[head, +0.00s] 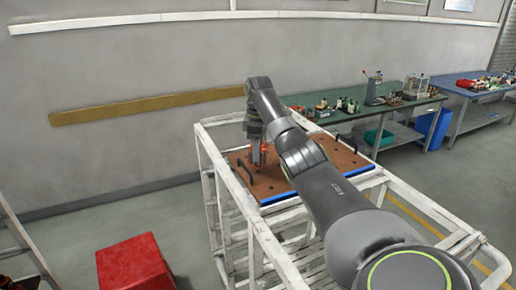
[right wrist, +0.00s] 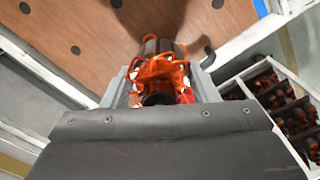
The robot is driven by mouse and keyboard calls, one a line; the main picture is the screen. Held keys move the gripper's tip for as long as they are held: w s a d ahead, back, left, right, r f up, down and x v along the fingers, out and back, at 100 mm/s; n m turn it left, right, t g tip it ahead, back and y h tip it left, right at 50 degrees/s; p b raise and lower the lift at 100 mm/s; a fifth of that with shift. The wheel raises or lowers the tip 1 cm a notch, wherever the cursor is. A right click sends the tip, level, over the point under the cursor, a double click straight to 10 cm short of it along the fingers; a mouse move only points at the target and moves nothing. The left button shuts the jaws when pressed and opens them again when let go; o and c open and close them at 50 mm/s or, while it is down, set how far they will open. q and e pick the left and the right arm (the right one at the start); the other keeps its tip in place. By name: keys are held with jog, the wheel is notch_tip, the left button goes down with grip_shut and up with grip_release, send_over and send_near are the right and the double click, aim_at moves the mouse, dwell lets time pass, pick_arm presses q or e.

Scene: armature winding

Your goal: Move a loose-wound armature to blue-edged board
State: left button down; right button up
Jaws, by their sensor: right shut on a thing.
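My right gripper (head: 257,160) is shut on an armature and hangs over the brown, blue-edged board (head: 342,150) on the white frame cart. The armature (right wrist: 158,72) shows best in the right wrist view, with orange loose windings, a dark core and a dark round end between the jaws. The board (right wrist: 70,30) fills the top of that view, with small dark holes and a shadow behind the armature. Only a bit of orange shows at the gripper in the head view. I cannot tell whether the armature touches the board. My left gripper is not in view.
A white divided crate (right wrist: 285,90) with several orange-wound armatures stands at the right in the wrist view. The board has black handles (head: 245,172). A red box (head: 134,266) stands on the floor. Green (head: 375,112) and blue workbenches are behind.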

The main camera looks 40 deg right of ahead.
jog(key=shift+f, duration=1.1)
dwell(0.8)
jog(key=o, duration=1.5)
jog(key=shift+c, duration=0.2)
jog(key=shift+f, duration=0.1)
jog(key=shift+r+b, duration=0.5)
jog(key=shift+r, duration=0.05)
notch_tip(320, 180, up, 4)
jog(key=shift+r+b, duration=0.1)
jog(key=shift+b, duration=0.85)
jog(key=shift+a+r+p, duration=0.1)
jog(key=shift+r+p, duration=0.6)
jog(key=shift+p, duration=0.25)
jog(key=shift+s+r+p, duration=0.1)
jog(key=shift+r+p, duration=0.4)
jog(key=shift+p, duration=0.05)
